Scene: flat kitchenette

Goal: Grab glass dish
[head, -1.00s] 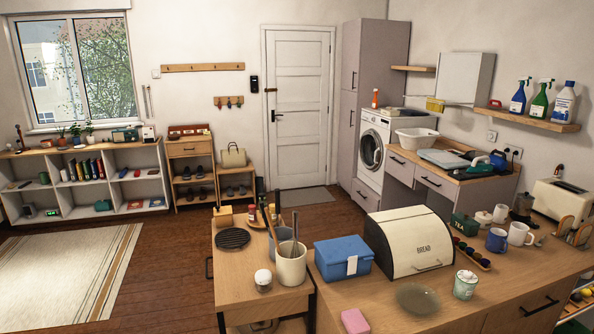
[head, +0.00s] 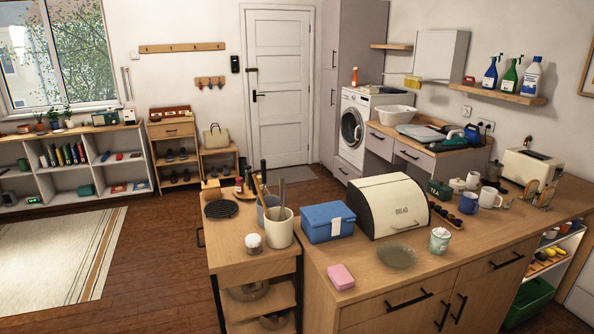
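The glass dish (head: 397,256) is a shallow, round, see-through dish. It lies on the wooden counter (head: 440,262) in front of the cream bread bin (head: 392,207). A pink block (head: 341,277) lies to its left, apart from it. A pale lidded jar (head: 439,240) stands to its right, also apart. Nothing covers the dish. My gripper is not in the head view.
A blue box (head: 327,222) stands behind the pink block. A utensil crock (head: 280,228) and a shaker (head: 253,243) stand on the trolley (head: 232,262) at left. Mugs (head: 466,203) and a toaster (head: 529,170) stand farther right. The counter front is mostly clear.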

